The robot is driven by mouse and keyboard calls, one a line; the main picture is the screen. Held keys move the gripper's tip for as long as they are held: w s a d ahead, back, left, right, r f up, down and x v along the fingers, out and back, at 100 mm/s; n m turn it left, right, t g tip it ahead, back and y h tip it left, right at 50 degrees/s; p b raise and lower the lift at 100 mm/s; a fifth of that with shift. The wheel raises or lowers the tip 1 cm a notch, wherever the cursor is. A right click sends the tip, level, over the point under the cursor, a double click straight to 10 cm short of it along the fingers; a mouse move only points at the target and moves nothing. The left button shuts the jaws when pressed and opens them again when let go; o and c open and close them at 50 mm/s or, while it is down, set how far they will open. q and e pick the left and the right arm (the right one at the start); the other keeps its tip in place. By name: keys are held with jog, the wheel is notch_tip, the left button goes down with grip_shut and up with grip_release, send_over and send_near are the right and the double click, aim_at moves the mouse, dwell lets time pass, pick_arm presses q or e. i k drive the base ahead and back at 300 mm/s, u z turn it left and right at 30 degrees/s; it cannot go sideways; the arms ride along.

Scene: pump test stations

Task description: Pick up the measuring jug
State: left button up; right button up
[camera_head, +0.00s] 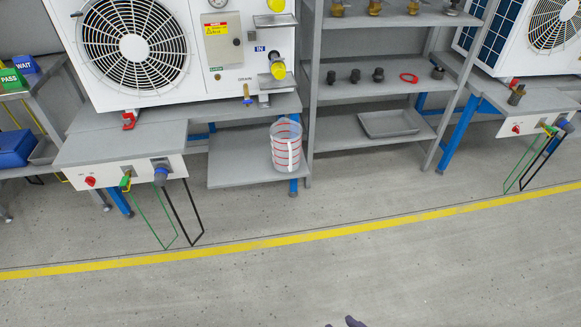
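The measuring jug (285,147) is clear with red graduation bands and a pale handle strip facing me. It stands upright on the low grey shelf (238,172) of the left test station, at the shelf's right end by a blue leg. A small dark tip (353,321) shows at the bottom edge, right of centre. It looks like the end of my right gripper, far from the jug, and its opening cannot be made out. My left gripper is not in view. Nothing holds the jug.
A grey rack (376,22) with fittings and a tray (389,122) stands right of the jug. The bench (122,142) carrying the fan unit (140,45) is above and left, with hoses hanging below. The floor in front is clear, crossed by a yellow line (300,238).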

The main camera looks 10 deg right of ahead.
aim_at(286, 134)
jog(key=z, duration=0.1)
jog(key=k, duration=0.6)
jog(key=u, duration=0.9)
jog(key=i, duration=1.95)
jog(key=z, duration=0.9)
jog(key=i, duration=0.5)
jog(key=z, duration=0.05)
